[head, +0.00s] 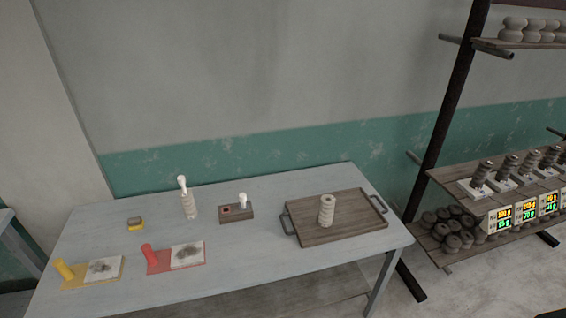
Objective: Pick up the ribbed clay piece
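A pale, ribbed clay piece (327,210) stands upright on the brown wooden tray (350,232) at the right part of the table. A second pale, ribbed upright piece (189,206) stands at the back left of the table, with a white rounded tool or stopper (182,183) rising from its top. Several dark ribbed pieces (481,174) stand tilted on white stands on the shelf at the right. Neither of my grippers is in view, and nothing touches the clay pieces on the table.
A shelf rack (447,125) with several displays stands right. The table's centre is clear.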

